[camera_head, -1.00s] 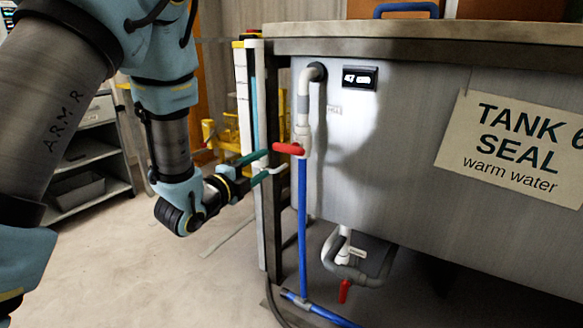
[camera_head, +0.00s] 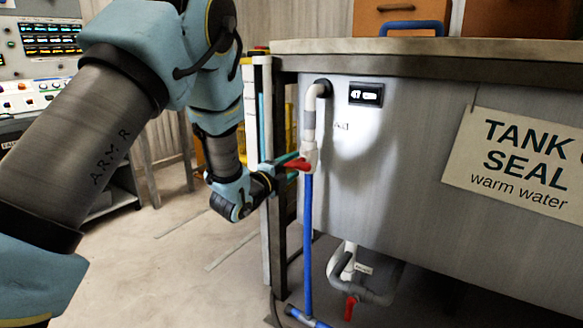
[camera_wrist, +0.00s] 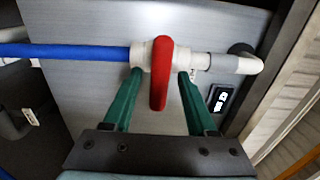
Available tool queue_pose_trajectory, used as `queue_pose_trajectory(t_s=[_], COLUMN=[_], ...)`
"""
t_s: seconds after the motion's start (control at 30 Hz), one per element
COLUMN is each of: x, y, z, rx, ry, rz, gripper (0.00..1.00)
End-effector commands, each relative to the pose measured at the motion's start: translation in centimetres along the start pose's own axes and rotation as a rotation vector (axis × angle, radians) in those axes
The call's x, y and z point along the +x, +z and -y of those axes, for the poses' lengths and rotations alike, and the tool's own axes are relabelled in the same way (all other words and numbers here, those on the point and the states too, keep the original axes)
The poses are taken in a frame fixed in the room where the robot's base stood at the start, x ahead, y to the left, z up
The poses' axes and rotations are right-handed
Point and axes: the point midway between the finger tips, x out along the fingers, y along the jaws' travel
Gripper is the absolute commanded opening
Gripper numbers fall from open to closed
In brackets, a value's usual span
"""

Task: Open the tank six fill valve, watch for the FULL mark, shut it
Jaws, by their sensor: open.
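The tank six fill valve has a red lever handle (camera_head: 299,164) on a white pipe (camera_head: 310,120), with a blue hose (camera_head: 308,230) below. In the wrist view the red handle (camera_wrist: 161,75) lies across the pipe. My gripper (camera_wrist: 160,76) is open, one green finger on each side of the handle, with gaps showing. In the head view my gripper (camera_head: 288,162) reaches the handle from the left. A small display (camera_head: 366,94) on the tank seems to read 47 beside a white bar; no FULL mark is legible. The tank sign (camera_head: 520,160) reads TANK, SEAL, warm water.
A lower grey pipe with a red valve handle (camera_head: 350,307) hangs under the tank. A post (camera_head: 266,170) stands at the tank's left corner, close to my wrist. The floor (camera_head: 180,260) to the left is clear.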

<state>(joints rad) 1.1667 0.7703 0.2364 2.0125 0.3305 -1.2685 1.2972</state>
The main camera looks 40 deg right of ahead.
Motion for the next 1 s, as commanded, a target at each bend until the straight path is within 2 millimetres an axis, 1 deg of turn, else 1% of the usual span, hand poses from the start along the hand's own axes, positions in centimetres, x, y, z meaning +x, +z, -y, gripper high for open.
queue_pose_trajectory(t_s=[0.1, 0.6, 1.0], x=[-0.02, -0.06, -0.07], y=[0.01, 0.03, 0.05], z=[-0.01, -0.02, -0.05], rx=[0.000, 0.000, -0.005], ry=[0.000, 0.001, 0.001], rz=[0.000, 0.001, 0.001], gripper=[0.56, 0.00, 0.00])
